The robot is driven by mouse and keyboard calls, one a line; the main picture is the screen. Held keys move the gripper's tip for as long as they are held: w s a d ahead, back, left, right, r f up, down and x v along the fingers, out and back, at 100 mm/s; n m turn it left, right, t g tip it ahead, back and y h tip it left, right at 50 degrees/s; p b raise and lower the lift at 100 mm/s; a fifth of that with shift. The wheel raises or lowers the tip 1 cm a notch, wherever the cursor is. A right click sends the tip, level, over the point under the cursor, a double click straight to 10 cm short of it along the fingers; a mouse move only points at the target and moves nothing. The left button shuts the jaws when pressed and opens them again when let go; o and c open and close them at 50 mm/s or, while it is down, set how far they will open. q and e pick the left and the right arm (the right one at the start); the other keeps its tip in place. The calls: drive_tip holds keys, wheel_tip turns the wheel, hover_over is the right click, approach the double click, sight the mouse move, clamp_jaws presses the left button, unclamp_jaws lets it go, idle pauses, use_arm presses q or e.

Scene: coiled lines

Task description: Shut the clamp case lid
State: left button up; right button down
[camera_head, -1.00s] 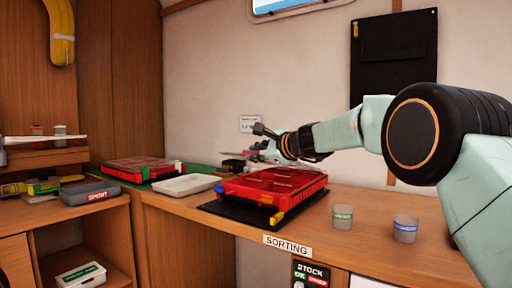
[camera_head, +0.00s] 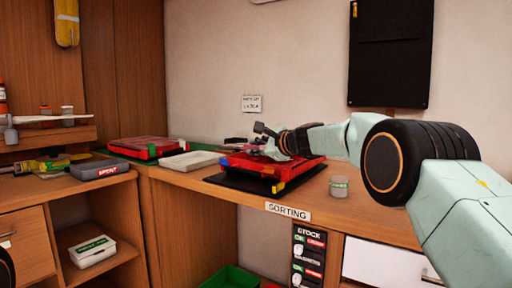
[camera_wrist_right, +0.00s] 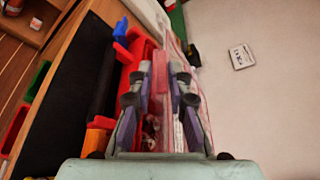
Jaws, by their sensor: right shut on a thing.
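The red case (camera_head: 292,178), which I take for the clamp case, lies on a black mat (camera_head: 232,181) on the sorting bench. My right gripper (camera_head: 262,143) is at the back of the case. In the right wrist view, my right gripper (camera_wrist_right: 160,90) is shut on the edge of a clear, pinkish panel, seemingly the case lid (camera_wrist_right: 176,45). The lid looks raised, but its exact angle is unclear. The red case body (camera_wrist_right: 128,60) shows beside the fingers. My left gripper is not in view.
A second red case (camera_head: 147,149) and a pale tray (camera_head: 190,160) stand further left on the bench. A small labelled cup (camera_head: 339,187) stands right of the case. The wall is close behind.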

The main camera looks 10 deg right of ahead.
drive_tip(key=shift+w, duration=0.1)
drive_tip(key=c, duration=1.3)
unclamp_jaws()
drive_tip(key=shift+d, duration=0.1)
drive_tip(key=shift+v, duration=6.05)
drive_tip(key=shift+f, duration=0.1)
